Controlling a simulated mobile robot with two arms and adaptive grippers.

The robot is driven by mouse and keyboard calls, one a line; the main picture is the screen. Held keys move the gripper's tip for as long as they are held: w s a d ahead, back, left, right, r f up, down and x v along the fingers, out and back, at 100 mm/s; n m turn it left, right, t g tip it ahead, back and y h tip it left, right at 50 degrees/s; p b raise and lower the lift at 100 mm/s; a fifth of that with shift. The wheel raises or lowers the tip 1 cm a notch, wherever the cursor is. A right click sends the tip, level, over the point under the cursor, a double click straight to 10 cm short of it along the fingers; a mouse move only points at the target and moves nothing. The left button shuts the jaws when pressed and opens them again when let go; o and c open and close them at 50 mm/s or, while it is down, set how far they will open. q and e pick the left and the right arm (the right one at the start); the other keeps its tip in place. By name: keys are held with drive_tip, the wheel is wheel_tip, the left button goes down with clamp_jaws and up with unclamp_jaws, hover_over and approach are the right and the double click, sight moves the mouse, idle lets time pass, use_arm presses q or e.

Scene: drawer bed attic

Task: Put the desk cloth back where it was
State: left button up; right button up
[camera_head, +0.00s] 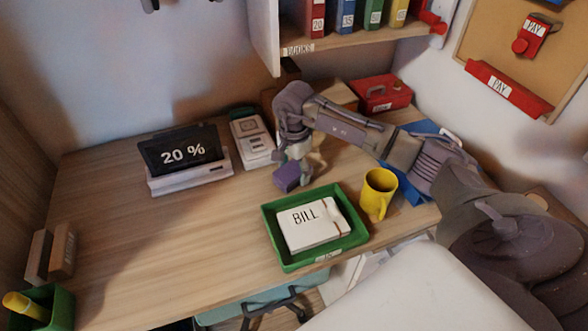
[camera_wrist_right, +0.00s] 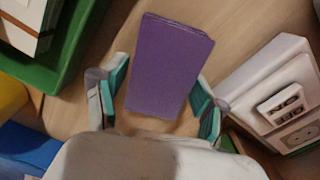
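A purple block-like item (camera_head: 288,178), perhaps the folded desk cloth, sits on the wooden desk (camera_head: 200,235) behind the green tray. My right gripper (camera_head: 298,163) points down at it from above and behind. In the right wrist view the purple item (camera_wrist_right: 168,66) lies ahead between the two teal-padded fingers of my right gripper (camera_wrist_right: 158,98). The fingers are spread, with small gaps beside the item, so the gripper looks open. I cannot tell how far the fingers reach down around it. No other cloth is clearly seen. My left gripper is not in view.
A green tray (camera_head: 270,238) with a BILL box (camera_head: 308,222) stands in front, a yellow mug (camera_head: 378,193) to its right. A white device (camera_head: 252,138) and a 20 % display (camera_head: 181,150) stand left of the gripper. A red case (camera_head: 380,94) is behind. The desk's left middle is clear.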

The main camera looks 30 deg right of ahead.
sight(294, 169)
drive_tip(key=shift+o, duration=0.6)
drive_tip(key=shift+r, duration=0.65)
wheel_tip(294, 169, up, 11)
drive_tip(key=shift+s, duration=0.1)
